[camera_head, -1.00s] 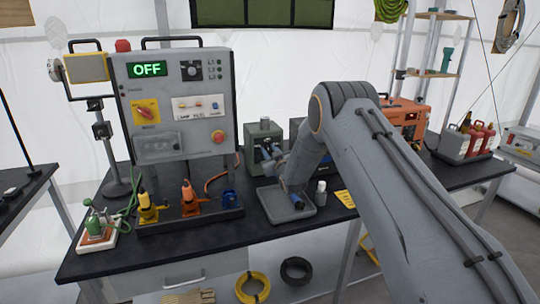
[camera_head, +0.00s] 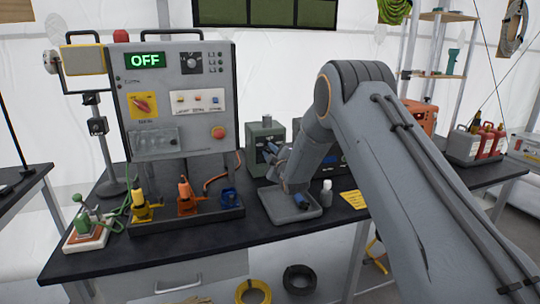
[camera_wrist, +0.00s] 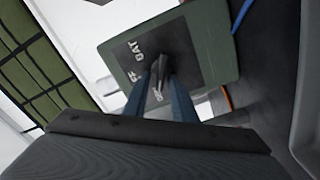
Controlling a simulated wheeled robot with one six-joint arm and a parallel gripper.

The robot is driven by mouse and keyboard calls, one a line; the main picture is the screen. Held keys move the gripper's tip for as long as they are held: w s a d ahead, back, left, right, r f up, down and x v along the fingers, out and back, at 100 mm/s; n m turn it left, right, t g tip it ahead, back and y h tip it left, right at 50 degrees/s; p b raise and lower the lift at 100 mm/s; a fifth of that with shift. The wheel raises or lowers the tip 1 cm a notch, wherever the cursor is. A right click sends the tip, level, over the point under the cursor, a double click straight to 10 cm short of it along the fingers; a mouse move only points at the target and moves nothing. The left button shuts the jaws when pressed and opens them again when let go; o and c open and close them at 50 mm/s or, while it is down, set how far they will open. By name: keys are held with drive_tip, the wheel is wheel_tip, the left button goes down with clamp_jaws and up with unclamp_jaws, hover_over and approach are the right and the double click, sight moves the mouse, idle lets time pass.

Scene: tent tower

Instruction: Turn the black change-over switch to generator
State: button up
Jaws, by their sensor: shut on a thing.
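A green box (camera_head: 266,130) stands on the black bench right of the grey control panel. In the wrist view its face carries a dark plate (camera_wrist: 190,62) with white lettering; "BAT" and part of "OFF" can be read, and a third label is partly covered. The black change-over switch (camera_wrist: 160,66) sits on this plate. My gripper (camera_wrist: 160,80) has its two blue fingers closed on the switch handle, one on each side. In the head view my gripper (camera_head: 270,154) is at the front of the green box and hides the switch. Which label the handle points to cannot be told.
The control panel (camera_head: 178,90) reads OFF on its display. A grey tray (camera_head: 285,208) lies below my wrist, with a small bottle (camera_head: 326,192) beside it. A valve rack (camera_head: 190,220) stands to the left. An orange cable (camera_wrist: 227,98) runs near the box.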

drive_tip(key=shift+n, duration=0.3)
drive_tip(key=o, duration=0.7)
drive_tip(key=shift+c, duration=0.2)
drive_tip(key=b+v, duration=0.1)
drive_tip(key=v, duration=0.7)
